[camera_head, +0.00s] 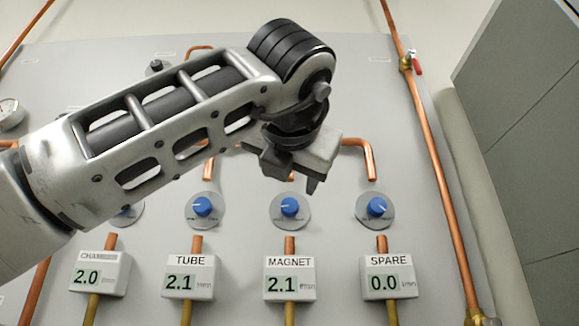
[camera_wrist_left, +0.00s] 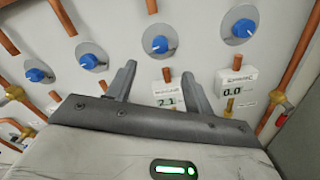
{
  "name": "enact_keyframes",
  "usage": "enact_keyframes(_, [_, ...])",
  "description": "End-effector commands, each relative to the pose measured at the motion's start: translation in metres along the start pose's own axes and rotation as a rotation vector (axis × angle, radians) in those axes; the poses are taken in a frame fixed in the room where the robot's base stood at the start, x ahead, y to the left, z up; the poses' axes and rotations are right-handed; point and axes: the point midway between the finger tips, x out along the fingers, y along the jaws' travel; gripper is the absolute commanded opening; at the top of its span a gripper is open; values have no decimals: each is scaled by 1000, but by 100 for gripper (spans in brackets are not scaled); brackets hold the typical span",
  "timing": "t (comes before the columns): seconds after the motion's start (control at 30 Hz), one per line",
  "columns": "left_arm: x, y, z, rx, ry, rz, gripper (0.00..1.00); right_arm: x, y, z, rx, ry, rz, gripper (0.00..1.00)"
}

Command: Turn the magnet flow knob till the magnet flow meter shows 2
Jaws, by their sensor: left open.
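The magnet flow knob (camera_head: 290,207) is a blue knob on a round grey plate, third from the left in the row. The magnet flow meter (camera_head: 290,280) below it reads 2.1. My left gripper (camera_head: 290,178) is in front of the panel, just above the magnet knob in the head view. In the left wrist view the magnet knob (camera_wrist_left: 160,44) lies beyond and between the two open fingertips (camera_wrist_left: 159,69), apart from them. The magnet meter (camera_wrist_left: 166,103) shows between the fingers. My right gripper is not in view.
Neighbouring blue knobs are the tube knob (camera_head: 202,207) on the left and the spare knob (camera_head: 377,207) on the right. The tube meter (camera_head: 190,278) reads 2.1 and the spare meter (camera_head: 388,278) 0.0. A copper pipe (camera_head: 430,150) with a red-handled valve (camera_head: 416,67) runs down the right.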

Motion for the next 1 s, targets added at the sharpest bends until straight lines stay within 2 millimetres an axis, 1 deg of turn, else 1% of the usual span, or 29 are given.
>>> enact_keyframes(0.03, [-12,0,-1,-1,-4,1,52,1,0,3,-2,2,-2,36])
enact_keyframes(0.1, [-25,0,-1,-1,-4,1,52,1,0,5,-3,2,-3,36])
enact_keyframes(0.2, [-39,0,0,-1,-2,0,52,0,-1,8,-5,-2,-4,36])
enact_keyframes(0.3, [-48,0,0,-1,-1,0,52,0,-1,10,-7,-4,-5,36])
enact_keyframes(0.43, [-53,1,0,-1,0,0,52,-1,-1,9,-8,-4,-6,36])
enact_keyframes(1.0, [-53,0,0,-1,0,0,52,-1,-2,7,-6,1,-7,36])
